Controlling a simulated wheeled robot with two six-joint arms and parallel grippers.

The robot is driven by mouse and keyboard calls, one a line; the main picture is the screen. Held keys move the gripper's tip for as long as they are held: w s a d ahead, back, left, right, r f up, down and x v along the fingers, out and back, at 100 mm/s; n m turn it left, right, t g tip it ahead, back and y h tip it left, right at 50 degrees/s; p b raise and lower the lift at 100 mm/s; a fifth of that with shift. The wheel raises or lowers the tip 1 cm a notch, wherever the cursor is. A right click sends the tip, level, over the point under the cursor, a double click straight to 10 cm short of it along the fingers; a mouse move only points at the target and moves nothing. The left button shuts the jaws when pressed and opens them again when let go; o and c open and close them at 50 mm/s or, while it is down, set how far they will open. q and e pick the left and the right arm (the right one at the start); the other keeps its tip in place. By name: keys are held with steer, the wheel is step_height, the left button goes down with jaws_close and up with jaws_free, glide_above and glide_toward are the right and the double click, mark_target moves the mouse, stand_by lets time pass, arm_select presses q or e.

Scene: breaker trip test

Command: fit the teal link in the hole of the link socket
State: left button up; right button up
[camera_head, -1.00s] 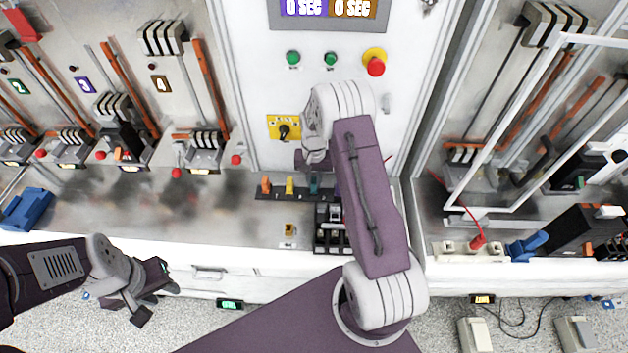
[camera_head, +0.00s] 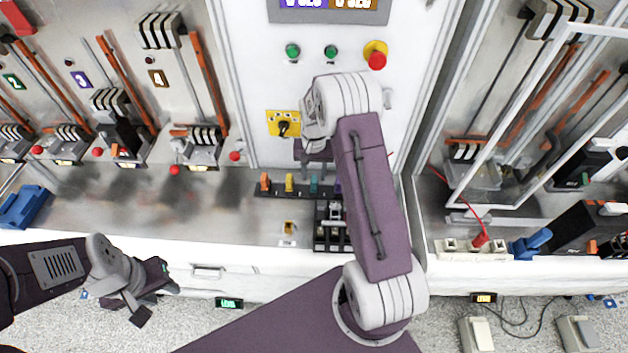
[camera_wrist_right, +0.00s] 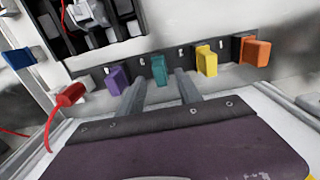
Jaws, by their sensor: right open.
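The teal link (camera_head: 314,185) stands in a dark rack (camera_head: 265,192) on the counter, between the yellow and purple links. It also shows in the right wrist view (camera_wrist_right: 159,70). My right gripper (camera_wrist_right: 159,84) is open, its two fingers pointing at the rack on either side of the teal link; I cannot tell whether they touch it. In the head view my right wrist partly hides this gripper. My left gripper (camera_head: 152,300) is open and empty, low at the left.
Orange (camera_wrist_right: 256,52), yellow (camera_wrist_right: 206,60) and purple (camera_wrist_right: 118,79) links share the rack, close to my right fingers. A black terminal block (camera_head: 331,232) stands right of the yellow block. The counter left of the rack is clear.

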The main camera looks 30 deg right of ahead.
mark_target(314, 179)
step_height(314, 179, up, 6)
steer(key=shift+s+f+b, duration=0.1)
steer(key=shift+b, duration=0.4)
